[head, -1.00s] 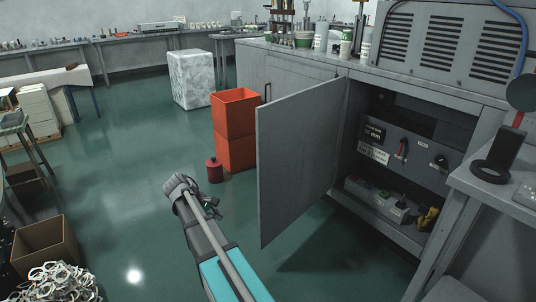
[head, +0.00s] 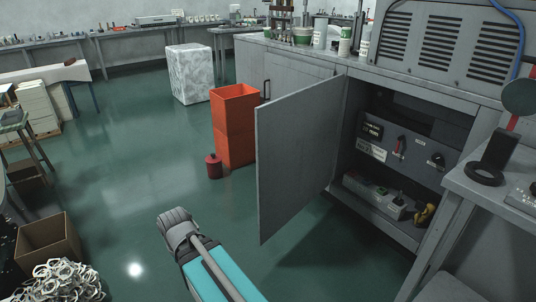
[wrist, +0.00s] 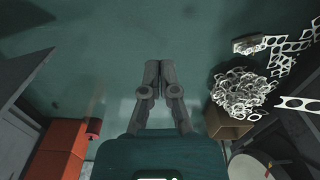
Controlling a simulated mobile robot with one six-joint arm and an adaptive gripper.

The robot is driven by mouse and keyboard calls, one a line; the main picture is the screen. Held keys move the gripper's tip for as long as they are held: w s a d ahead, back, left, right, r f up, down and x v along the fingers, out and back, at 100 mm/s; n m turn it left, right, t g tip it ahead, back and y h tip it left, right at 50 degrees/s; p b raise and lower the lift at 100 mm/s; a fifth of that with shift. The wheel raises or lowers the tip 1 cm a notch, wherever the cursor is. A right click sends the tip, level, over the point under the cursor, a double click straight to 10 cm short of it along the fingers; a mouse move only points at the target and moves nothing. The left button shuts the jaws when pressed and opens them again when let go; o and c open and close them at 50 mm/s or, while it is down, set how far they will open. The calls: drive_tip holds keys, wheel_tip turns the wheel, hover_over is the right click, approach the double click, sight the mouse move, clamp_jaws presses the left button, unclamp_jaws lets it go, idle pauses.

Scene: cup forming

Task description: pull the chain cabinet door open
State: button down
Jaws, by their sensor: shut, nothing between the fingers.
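The grey chain cabinet door (head: 300,160) stands wide open in the head view, swung out from the cabinet's front. The open cabinet (head: 390,212) shows a panel with switches inside and a grey box with buttons on its floor. My gripper (wrist: 160,64) is shut and empty in the wrist view, with its two fingers together over bare green floor.
Stacked orange-red bins (head: 235,125) and a small red can (head: 214,166) stand behind and left of the door. A cardboard box (head: 48,240) and a pile of pale rings (head: 55,280) lie at the lower left. The green floor between is clear.

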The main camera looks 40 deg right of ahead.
drive_tip(key=w+d+r+p, duration=0.6)
drive_tip(key=d+r+p, duration=0.1)
drive_tip(key=d, duration=0.3)
drive_tip(key=n+t+p, duration=0.1)
drive_tip(key=t+p, duration=0.3)
drive_tip(key=p, duration=1.1)
approach(265, 160)
drive_tip(key=s+d+r, duration=0.1)
drive_tip(key=s+r, duration=0.2)
drive_tip(key=s, duration=0.2)
drive_tip(key=shift+s+d+n, duration=0.1)
drive_tip(key=shift+s+n, duration=0.1)
drive_tip(key=shift+n, duration=0.1)
drive_tip(key=shift+w+f, duration=0.1)
drive_tip(key=shift+f, duration=0.1)
drive_tip(key=b+x, duration=0.3)
drive_tip(key=w+b+x, duration=0.1)
drive_tip(key=b+x, duration=0.2)
drive_tip(key=x, duration=0.1)
drive_tip(key=w+r+b+x, duration=0.1)
drive_tip(key=b+x, duration=0.2)
drive_tip(key=shift+w+a+f, duration=0.25)
drive_tip(key=shift+a+f, duration=0.05)
drive_tip(key=shift+f, duration=0.05)
drive_tip(key=shift+w+a, duration=0.2)
drive_tip(key=shift+w, duration=0.55)
